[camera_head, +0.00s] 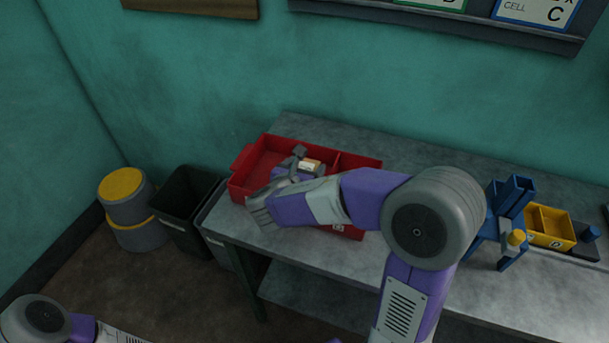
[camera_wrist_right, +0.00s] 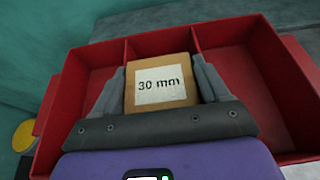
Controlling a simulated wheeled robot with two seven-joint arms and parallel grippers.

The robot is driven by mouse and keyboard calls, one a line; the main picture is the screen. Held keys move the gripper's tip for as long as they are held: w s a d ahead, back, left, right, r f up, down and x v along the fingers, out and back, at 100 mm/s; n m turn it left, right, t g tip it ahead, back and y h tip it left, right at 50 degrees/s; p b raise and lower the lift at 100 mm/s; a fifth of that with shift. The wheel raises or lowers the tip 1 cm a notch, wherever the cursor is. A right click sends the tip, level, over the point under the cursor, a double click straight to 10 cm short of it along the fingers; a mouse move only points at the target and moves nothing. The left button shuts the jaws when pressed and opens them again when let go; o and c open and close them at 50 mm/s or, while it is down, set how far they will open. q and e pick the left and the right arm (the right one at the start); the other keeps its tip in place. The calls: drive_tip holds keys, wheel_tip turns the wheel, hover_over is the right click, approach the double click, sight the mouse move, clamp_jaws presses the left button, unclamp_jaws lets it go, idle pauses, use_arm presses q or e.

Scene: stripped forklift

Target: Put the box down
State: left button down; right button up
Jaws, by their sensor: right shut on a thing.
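The box (camera_wrist_right: 161,84) is small and tan with a white label reading "30 mm". In the right wrist view it sits between the two fingers of my right gripper (camera_wrist_right: 161,90), which is shut on it. In the head view the box (camera_head: 311,165) shows only in small part beside my gripper (camera_head: 300,163). The gripper is over a red divided tray (camera_wrist_right: 85,85) on the grey table; the tray also shows in the head view (camera_head: 262,158). I cannot tell whether the box touches the tray's floor. My left gripper is out of view; only part of my left arm shows at lower left.
A blue stand (camera_head: 509,215) and a yellow divided bin (camera_head: 552,226) are on the right of the table (camera_head: 430,165). Dark bins (camera_head: 183,205) and yellow-topped grey drums (camera_head: 124,190) stand on the floor to the left. The table behind my right arm is clear.

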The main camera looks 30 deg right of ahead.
drive_tip(key=shift+f, duration=0.6)
drive_tip(key=shift+f+b, duration=0.6)
drive_tip(key=o, duration=1.2)
drive_tip(key=shift+f, duration=0.1)
